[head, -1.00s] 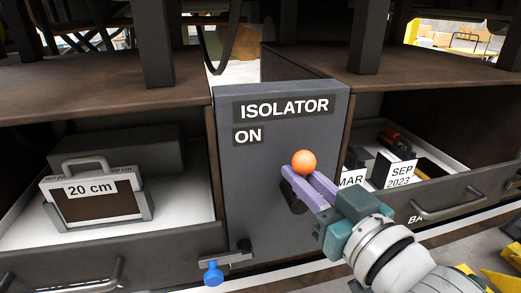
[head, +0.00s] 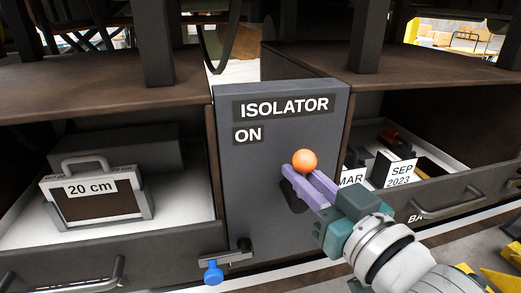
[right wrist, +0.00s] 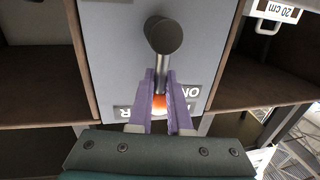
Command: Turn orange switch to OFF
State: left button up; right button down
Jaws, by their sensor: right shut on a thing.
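The orange switch knob (head: 304,161) is a round ball in front of the grey isolator box (head: 240,185). The box reads "ISOLATOR", with an "ON" label (head: 247,136) to the upper left of the knob. My right gripper (head: 308,182) has its purple fingers at the knob and is shut on the switch. In the right wrist view the orange knob (right wrist: 159,104) shows between the fingers, with the metal lever running up to a dark round pivot (right wrist: 163,35). No "OFF" label shows. My left gripper is not in view.
An open drawer (head: 190,222) on the left holds a "20 cm" case (head: 95,200). A small blue knob (head: 213,273) sits low in front of the box. An open drawer on the right (head: 440,202) holds dated blocks (head: 396,172). Dark shelves flank the box.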

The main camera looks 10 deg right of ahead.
jog(key=shift+w+r, duration=0.1)
jog(key=shift+r, duration=0.4)
jog(key=d+f+m+t+h+b, duration=0.3)
jog(key=m+b, duration=0.8)
jog(key=m, duration=0.9)
jog(key=shift+d+f+h, duration=0.3)
jog(key=shift+d+f, duration=1.05)
jog(key=shift+f, duration=0.25)
